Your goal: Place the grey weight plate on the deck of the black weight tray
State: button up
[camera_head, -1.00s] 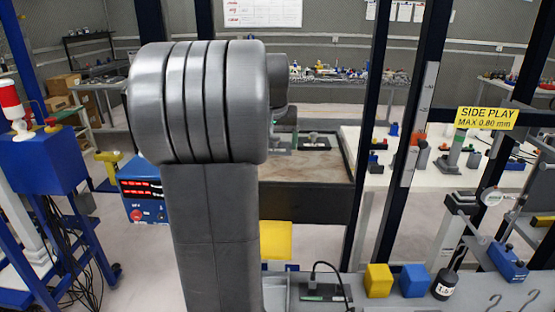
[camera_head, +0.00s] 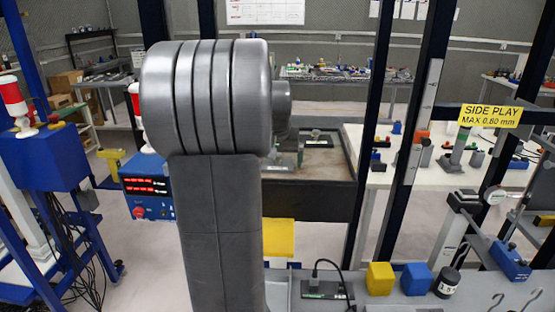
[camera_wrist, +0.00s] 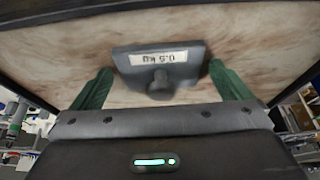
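The grey weight plate (camera_wrist: 178,76) lies on a brown-mottled surface in the wrist view. It has a round knob and an upside-down "0.5 kg" label. My gripper (camera_wrist: 160,67) is open, with one green finger on each side of the plate. The fingertips are near its ends, and I see no clear contact. In the head view my arm hides most of the gripper. A small dark item with a knob (camera_head: 318,138) shows on the brown-topped table there. I cannot single out the black weight tray with certainty.
The brown-topped table (camera_head: 305,165) has a black rim. On the nearer grey bench are a black device with a cable (camera_head: 327,291), a yellow block (camera_head: 379,279), a blue block (camera_head: 416,279) and a black cylindrical weight (camera_head: 447,283). Dark uprights (camera_head: 405,130) stand at the right.

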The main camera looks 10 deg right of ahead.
jog(key=shift+r, duration=0.15)
jog(key=v, duration=1.2)
